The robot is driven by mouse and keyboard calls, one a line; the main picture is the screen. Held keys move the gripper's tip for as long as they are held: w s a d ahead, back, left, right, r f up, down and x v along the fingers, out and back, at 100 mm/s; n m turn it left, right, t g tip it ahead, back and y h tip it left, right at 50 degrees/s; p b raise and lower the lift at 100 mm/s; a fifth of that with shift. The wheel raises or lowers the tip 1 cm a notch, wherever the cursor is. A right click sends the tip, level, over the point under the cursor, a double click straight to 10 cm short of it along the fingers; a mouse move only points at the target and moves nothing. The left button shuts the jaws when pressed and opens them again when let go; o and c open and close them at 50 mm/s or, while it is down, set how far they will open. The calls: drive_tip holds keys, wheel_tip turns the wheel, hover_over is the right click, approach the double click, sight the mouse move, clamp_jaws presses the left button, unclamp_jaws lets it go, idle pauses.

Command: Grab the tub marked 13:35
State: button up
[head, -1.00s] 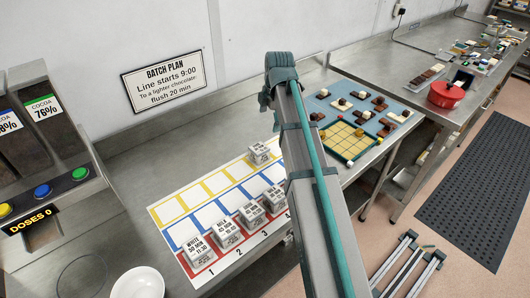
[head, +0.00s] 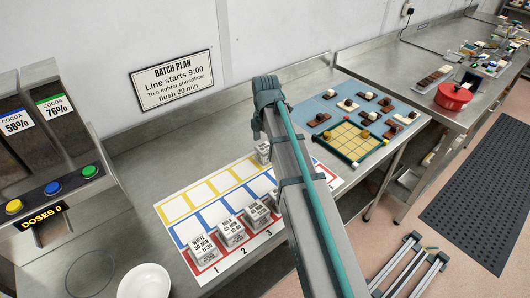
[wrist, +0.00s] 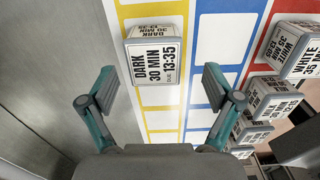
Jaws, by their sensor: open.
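The tub marked 13:35 (wrist: 155,62) is a pale, boxy tub labelled DARK 30 MIN in the wrist view. My gripper (wrist: 160,82) is open, with one finger on each side in the picture, just below the tub. Nothing is between the fingers that I can see as held. In the head view the tub (head: 262,149) shows partly behind my arm, its label unreadable there; my gripper's fingers are hidden.
A row of tubs (head: 204,248) stands on red numbered squares, some marked WHITE in the wrist view (wrist: 298,48). The mat (head: 178,208) has free yellow and blue squares. A cocoa dispenser (head: 60,188) and a white bowl (head: 142,281) are at left.

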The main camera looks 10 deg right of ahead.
sight(265, 148)
drive_tip(key=shift+w+f+p, duration=0.15)
drive_tip(key=shift+f+p, duration=0.2)
drive_tip(key=shift+f, duration=0.8)
drive_tip(key=shift+w+f+p, duration=0.15)
drive_tip(key=shift+f+p, duration=0.2)
drive_tip(key=shift+f, duration=0.75)
drive_tip(key=c, duration=1.3)
drive_tip(key=shift+r, duration=0.15)
